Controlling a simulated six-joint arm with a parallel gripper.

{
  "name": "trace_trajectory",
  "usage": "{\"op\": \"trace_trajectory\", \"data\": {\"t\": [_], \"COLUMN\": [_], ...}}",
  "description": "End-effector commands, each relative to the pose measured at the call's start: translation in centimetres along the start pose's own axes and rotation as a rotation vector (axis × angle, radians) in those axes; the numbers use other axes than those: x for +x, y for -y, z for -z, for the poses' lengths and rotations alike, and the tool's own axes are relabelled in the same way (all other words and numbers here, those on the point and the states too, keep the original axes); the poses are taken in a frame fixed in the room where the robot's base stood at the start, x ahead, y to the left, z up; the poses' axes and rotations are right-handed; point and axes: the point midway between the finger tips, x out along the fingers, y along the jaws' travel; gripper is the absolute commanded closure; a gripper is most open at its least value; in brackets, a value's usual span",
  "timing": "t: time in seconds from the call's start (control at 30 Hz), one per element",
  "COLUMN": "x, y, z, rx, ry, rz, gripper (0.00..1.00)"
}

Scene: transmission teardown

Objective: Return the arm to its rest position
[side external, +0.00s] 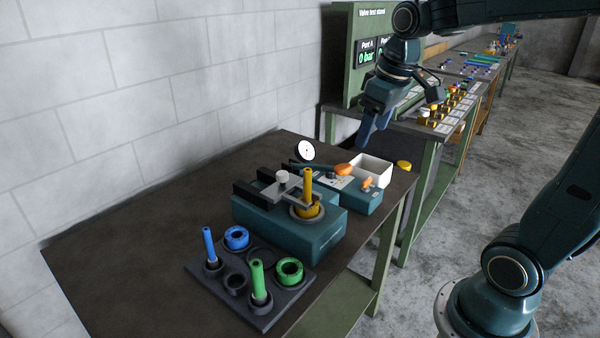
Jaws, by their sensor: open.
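My gripper (368,130) hangs above the back right of the dark workbench, pointing down, in the side external view. It is open and nothing shows between its fingers. It is apart from everything on the bench. My arm reaches in from the upper right. Below and to the left of the gripper, a teal fixture block (300,238) holds a yellow ring (307,208) with a yellow shaft (308,185) standing upright in it.
A dark tray (285,312) at the front holds blue and green shafts and rings. A white bin (371,170), a dial gauge (306,150) and orange-handled tools stand near the fixture. A green valve test stand (350,75) rises behind the gripper. The bench's left part is clear.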

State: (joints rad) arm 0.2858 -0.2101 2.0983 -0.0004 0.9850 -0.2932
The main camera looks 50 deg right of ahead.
Motion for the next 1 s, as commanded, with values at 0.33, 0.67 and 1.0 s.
{"op": "trace_trajectory", "data": {"t": [0.33,0.67,1.0], "x": [-2.2,-2.3,-2.0], "y": [5.2,8.2,8.9], "z": [-5.5,-10.5,-11.9], "rx": [0.006,0.019,0.027], "ry": [-0.118,-0.211,-0.235], "rz": [0.019,0.058,0.073], "gripper": [0.33,0.33,0.33]}}
